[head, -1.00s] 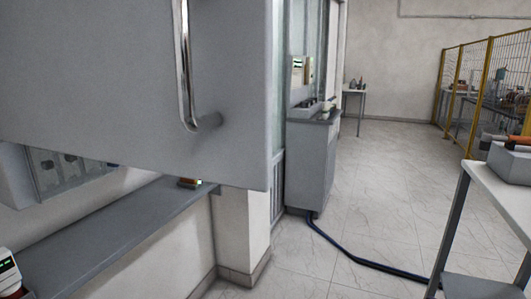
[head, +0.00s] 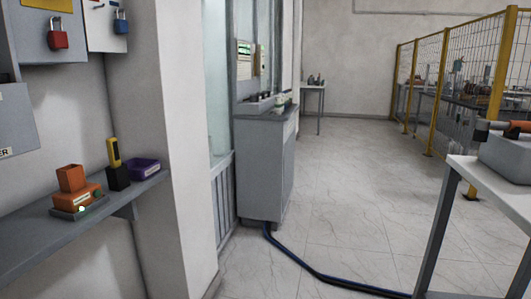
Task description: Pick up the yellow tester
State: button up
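My gripper is not in view, and no part of my arm shows.
On the shelf, an orange device (head: 76,196) stands left of the tester and a purple bin (head: 143,168) right of it. Padlocks (head: 57,35) hang above. A grey cabinet (head: 262,170) stands beyond the wall, a white table (head: 500,190) at right. A dark cable (head: 330,281) crosses the open floor.

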aim_at(112, 143)
jog(key=i+l+u, duration=0.1)
jog(key=i+u, duration=0.25)
jog(key=i+l+u, duration=0.2)
jog(key=i+u, duration=0.15)
jog(key=i, duration=0.15)
